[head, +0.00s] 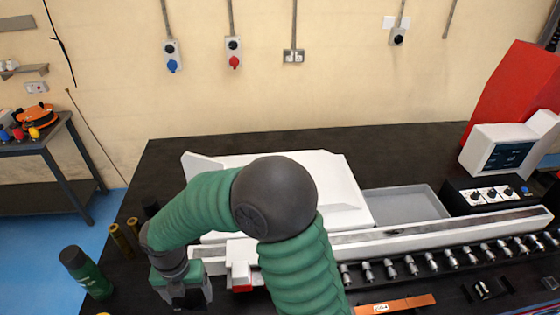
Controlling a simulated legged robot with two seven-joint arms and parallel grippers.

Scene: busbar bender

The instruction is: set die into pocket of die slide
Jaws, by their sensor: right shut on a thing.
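My right arm, in a green sleeve, crosses the middle of the head view and bends down to the left. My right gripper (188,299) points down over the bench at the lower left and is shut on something. What it holds, presumably the die, cannot be made out between the dark fingers. A white bender bed (400,233) runs across the bench behind and to the right of the gripper. A white block with a red part (241,277) stands just right of the gripper; whether it is the die slide I cannot tell. No pocket shows clearly. My left gripper is out of view.
A green bottle with a black cap (88,273) and brass-coloured cylinders (122,241) stand left of the gripper. A row of metal tooling pieces (411,265) and an orange bar (394,305) lie at right. A grey tray (405,204) and control box (488,196) stand behind.

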